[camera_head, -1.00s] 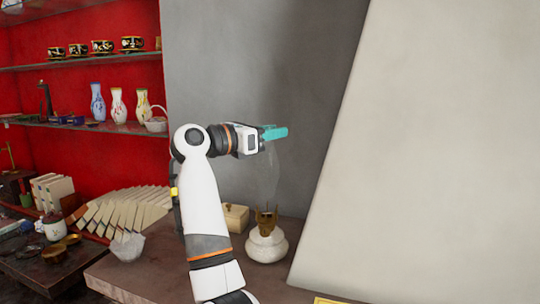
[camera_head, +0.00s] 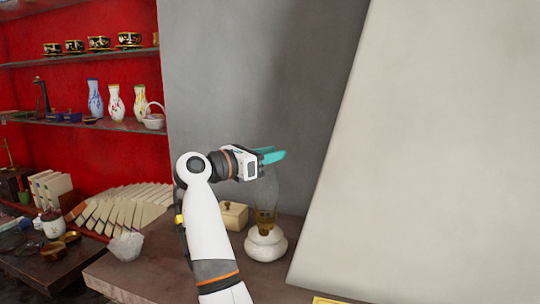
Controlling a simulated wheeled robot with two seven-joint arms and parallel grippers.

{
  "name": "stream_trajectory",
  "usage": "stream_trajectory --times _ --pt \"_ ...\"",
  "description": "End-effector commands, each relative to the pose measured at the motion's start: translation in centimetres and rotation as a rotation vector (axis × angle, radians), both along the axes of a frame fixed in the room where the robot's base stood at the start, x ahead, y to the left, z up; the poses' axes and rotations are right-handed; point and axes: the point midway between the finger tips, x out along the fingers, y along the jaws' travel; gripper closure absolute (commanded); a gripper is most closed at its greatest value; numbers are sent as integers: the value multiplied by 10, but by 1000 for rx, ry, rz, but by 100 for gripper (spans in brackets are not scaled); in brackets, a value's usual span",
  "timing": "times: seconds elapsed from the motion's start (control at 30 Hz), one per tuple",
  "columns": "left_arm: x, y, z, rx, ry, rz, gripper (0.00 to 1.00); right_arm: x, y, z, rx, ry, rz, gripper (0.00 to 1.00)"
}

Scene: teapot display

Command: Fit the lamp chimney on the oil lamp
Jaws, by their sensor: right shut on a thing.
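The oil lamp (camera_head: 266,246) has a round white base and a brass burner (camera_head: 265,222), and stands upright on the brown table. The clear glass lamp chimney (camera_head: 265,193) is faint against the grey wall. My right gripper (camera_head: 268,157), with teal fingers, is shut on the upper part of the chimney and holds it upright over the lamp. The chimney's lower end overlaps the burner in the picture; I cannot tell whether it touches or is seated. My left gripper is not in view.
A cream lidded box (camera_head: 233,215) stands just left of the lamp, partly behind my right arm. A pale crumpled object (camera_head: 126,245) lies at the table's left edge. A large pale panel (camera_head: 420,150) rises close on the right. Shelves with vases and cups are at the left.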

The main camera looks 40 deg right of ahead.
Motion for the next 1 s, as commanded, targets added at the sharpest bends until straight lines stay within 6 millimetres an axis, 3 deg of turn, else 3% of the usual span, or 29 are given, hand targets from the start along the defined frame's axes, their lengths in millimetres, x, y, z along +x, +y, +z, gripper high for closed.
stream_trajectory --times 0.17,0.2,0.33,0.67,0.87,0.9,1.0 --pt "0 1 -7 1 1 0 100 0 0 -6 0 0 0 100" --pt "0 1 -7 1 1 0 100 0 0 -5 1 0 -1 68" --pt "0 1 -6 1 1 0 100 0 0 -4 1 1 0 47" --pt "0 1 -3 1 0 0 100 0 0 -2 0 0 -1 47" --pt "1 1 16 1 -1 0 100 0 0 14 0 0 -1 47" --pt "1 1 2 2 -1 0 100 2 8 4 3 0 3 47" --pt "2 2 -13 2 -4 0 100 4 30 1 2 -1 5 47"
